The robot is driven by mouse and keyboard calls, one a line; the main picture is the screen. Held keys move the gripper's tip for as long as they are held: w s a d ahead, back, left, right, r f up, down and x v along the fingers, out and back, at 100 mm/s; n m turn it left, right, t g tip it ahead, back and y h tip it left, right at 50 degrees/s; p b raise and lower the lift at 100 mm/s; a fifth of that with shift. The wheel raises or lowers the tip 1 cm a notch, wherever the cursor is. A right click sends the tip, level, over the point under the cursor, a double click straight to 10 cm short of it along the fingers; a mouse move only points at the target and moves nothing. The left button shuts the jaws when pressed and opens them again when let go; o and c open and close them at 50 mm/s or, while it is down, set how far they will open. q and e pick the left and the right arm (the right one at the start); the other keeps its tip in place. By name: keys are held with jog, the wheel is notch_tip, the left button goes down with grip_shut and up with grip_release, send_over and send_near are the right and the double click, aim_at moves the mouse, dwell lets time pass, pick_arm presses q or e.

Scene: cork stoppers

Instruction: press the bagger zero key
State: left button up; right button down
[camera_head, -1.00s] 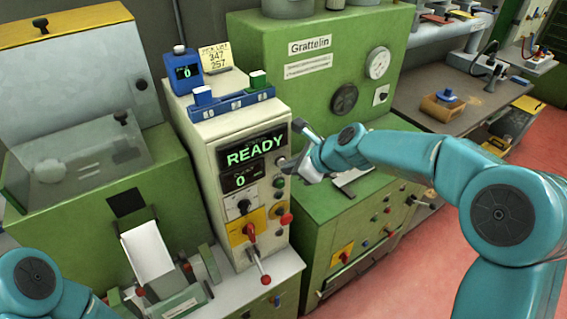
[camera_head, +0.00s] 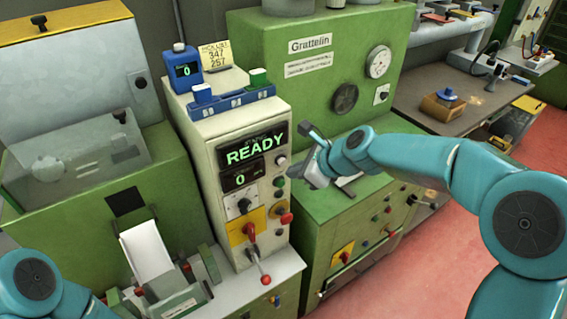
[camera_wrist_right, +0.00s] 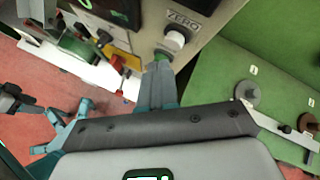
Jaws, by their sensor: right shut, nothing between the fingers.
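The bagger zero key is a round white button (camera_wrist_right: 174,40) under a ZERO label in the right wrist view. In the head view the key (camera_head: 281,160) is on the right side of the cream bagger panel (camera_head: 212,150), beside the lit displays reading READY and 0. My right gripper (camera_wrist_right: 160,66) is shut and empty. Its fingertips are just below the key in the wrist view, in front of a green button; whether they touch anything cannot be told. In the head view my right gripper (camera_head: 294,170) is beside the panel's right edge. My left arm enters at lower left; its gripper does not show.
A green button (camera_head: 279,181), a red knob (camera_head: 286,218) and a red-tipped lever (camera_head: 265,280) are lower on the panel. A blue rack (camera_head: 230,102) sits on top. A green machine (camera_head: 320,105) stands to the right.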

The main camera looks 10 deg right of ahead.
jog(key=shift+s+d+b, duration=0.25)
jog(key=shift+s, duration=0.5)
jog(key=shift+s+d+b, duration=0.2)
jog(key=shift+s+d, duration=0.1)
jog(key=shift+s, duration=0.45)
jog(key=shift+s+d+b, duration=0.25)
jog(key=shift+s, duration=0.5)
jog(key=s+a+f+n+g, duration=0.1)
jog(key=s+f+g, duration=0.3)
jog(key=f, duration=0.7)
jog(key=s+a+f+n+g, duration=0.15)
jog(key=s+f, duration=0.35)
jog(key=f, duration=0.7)
jog(key=s+a+f+n+h, duration=0.1)
jog(key=s+f+n, duration=0.5)
jog(key=s+n, duration=0.2)
jog(key=s+a+f+n+g, duration=0.1)
jog(key=s+f+n, duration=0.5)
jog(key=n, duration=0.6)
jog(key=s+a, duration=0.1)
jog(key=s, duration=0.1)
jog(key=shift+s+h, duration=0.3)
jog(key=shift+h, duration=0.1)
